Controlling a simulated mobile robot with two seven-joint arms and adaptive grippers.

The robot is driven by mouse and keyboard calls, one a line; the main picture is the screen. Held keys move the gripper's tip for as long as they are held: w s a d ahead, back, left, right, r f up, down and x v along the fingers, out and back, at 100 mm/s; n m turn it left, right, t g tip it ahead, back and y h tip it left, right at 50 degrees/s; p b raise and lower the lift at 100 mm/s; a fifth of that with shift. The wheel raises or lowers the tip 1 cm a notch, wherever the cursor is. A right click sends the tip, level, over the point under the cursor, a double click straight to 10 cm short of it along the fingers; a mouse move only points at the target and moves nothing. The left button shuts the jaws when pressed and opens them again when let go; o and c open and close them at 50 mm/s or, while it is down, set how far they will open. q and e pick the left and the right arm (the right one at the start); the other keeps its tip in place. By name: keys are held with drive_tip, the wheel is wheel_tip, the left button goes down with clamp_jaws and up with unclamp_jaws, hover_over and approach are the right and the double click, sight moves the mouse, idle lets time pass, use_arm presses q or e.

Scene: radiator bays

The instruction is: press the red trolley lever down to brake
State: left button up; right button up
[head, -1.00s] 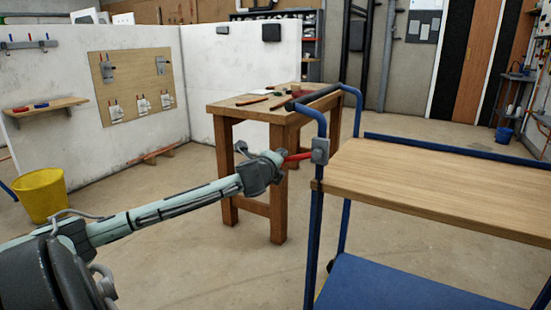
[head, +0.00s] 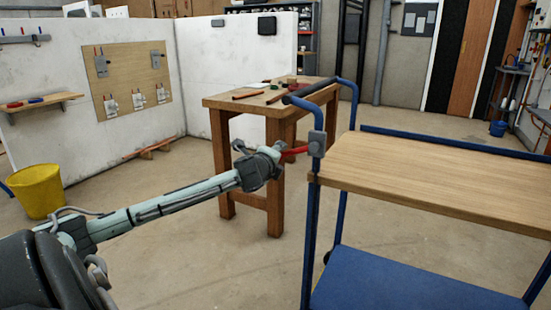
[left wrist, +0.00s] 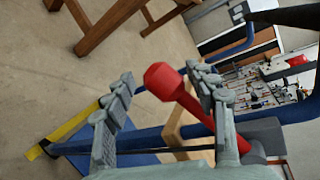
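The red lever (head: 294,151) sticks out to the left from a grey bracket (head: 317,145) on the blue upright of the trolley (head: 440,178). It slopes slightly down towards its free end. My left gripper (head: 275,155) is at the lever's free end. In the left wrist view the lever's red knob (left wrist: 163,78) shows between the two spread fingers of my left gripper (left wrist: 163,90), nearer the right-hand finger. The lever's shaft passes behind or against that finger; contact cannot be told. The gripper is open. My right gripper is out of view.
A wooden workbench (head: 243,101) with tools stands behind the lever. The trolley's dark handle (head: 308,90) rises above the bracket. A yellow bucket (head: 38,190) stands at left by a white wall (head: 200,75). The floor (head: 215,270) left of the trolley is clear.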

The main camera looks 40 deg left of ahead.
use_arm(q)
drive_tip(key=v, duration=1.2)
drive_tip(key=shift+f, duration=0.1)
idle(0.4)
